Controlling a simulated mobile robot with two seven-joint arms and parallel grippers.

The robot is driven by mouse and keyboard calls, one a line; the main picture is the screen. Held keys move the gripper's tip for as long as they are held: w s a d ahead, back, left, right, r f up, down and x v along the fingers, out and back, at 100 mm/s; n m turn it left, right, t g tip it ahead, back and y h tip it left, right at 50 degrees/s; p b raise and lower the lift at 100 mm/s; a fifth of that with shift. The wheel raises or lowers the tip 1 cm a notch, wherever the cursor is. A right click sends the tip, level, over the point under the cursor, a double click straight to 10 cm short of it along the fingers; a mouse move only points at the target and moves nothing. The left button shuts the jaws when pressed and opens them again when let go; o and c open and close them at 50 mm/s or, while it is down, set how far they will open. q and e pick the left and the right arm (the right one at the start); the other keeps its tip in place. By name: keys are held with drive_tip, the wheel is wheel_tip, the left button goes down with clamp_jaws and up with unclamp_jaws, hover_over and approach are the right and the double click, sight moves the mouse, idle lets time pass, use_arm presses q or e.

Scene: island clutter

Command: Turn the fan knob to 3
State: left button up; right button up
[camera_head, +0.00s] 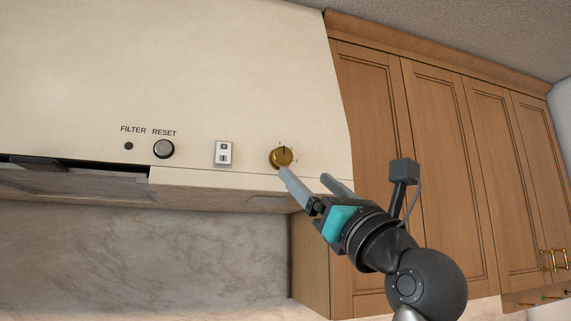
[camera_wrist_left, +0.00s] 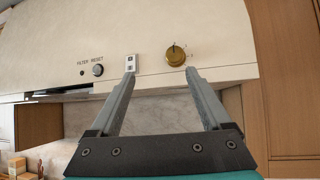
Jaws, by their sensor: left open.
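The fan knob (camera_head: 281,158) is a round gold knob on the right part of the cream hood front. Small marks surround it, too small to read, and its dark pointer line points about straight up. In the left wrist view the knob (camera_wrist_left: 176,55) lies ahead of the fingers, nearer the right fingertip. My left gripper (camera_head: 304,174) is open and empty, just below and to the right of the knob. One fingertip overlaps the knob's lower edge in the head view; I cannot tell whether it touches. In the wrist view the gripper (camera_wrist_left: 160,72) spans below the knob. My right gripper is not in view.
A white switch plate (camera_head: 223,153), a round reset button (camera_head: 164,149) and a small dark filter light (camera_head: 129,146) sit left of the knob. Wooden cabinets (camera_head: 440,150) stand right of the hood. A marble backsplash (camera_head: 130,260) is below.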

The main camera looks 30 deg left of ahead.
sight(285, 158)
use_arm(q)
drive_tip(key=w+a+r+h+p, duration=0.1)
drive_tip(key=w+a+r+p, duration=0.1)
drive_tip(key=a, duration=0.1)
drive_tip(key=w+a+r+h+p, duration=0.1)
drive_tip(key=w+a+r+p, duration=0.1)
drive_tip(key=w+a+r, duration=0.1)
drive_tip(key=w+a+r+t+h+p, duration=0.1)
drive_tip(key=w+a+r+h+p, duration=0.1)
drive_tip(key=w+a, duration=0.1)
drive_tip(key=shift+a+r+n, duration=0.1)
drive_tip(key=shift+r+n, duration=0.15)
drive_tip(key=shift+n, duration=0.15)
drive_tip(key=shift+w+a+r+p, duration=0.15)
drive_tip(key=shift+w+a+p, duration=0.3)
drive_tip(key=shift+a, duration=0.1)
clamp_jaws()
